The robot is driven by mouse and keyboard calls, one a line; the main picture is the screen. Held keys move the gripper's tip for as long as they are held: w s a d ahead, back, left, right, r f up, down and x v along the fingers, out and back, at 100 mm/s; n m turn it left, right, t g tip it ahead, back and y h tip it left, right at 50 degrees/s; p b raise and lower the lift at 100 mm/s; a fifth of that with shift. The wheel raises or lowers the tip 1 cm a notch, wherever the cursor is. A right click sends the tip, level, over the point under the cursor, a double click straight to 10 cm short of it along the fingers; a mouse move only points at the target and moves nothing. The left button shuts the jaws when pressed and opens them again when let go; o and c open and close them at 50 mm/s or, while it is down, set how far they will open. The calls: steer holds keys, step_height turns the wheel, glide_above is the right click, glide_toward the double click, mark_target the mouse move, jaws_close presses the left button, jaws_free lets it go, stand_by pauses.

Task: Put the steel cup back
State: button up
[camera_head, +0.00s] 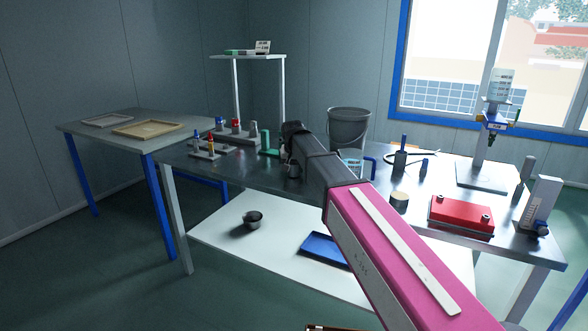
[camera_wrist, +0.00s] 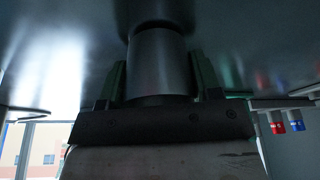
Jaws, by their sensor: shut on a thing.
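The steel cup is a dark grey metal cylinder (camera_wrist: 158,62) in the middle of the wrist view. My gripper (camera_wrist: 161,78) has a green finger on each side of it and is shut on it. In the head view the cup (camera_head: 293,171) shows under the end of my arm, at the workbench (camera_head: 245,178). My fingers are mostly hidden there behind my wrist. The cup's far end is close to the shiny bench top; I cannot tell whether it touches.
Small fixtures with red and blue tops (camera_head: 236,126) stand left of my wrist. A grey bucket (camera_head: 348,126) is behind. A dark pot (camera_head: 253,219) and blue tray (camera_head: 325,248) are on the lower shelf.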

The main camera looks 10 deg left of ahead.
steer(key=shift+f, duration=0.15)
steer(key=o, duration=1)
steer(key=shift+c, duration=0.2)
steer(key=v, duration=1.2)
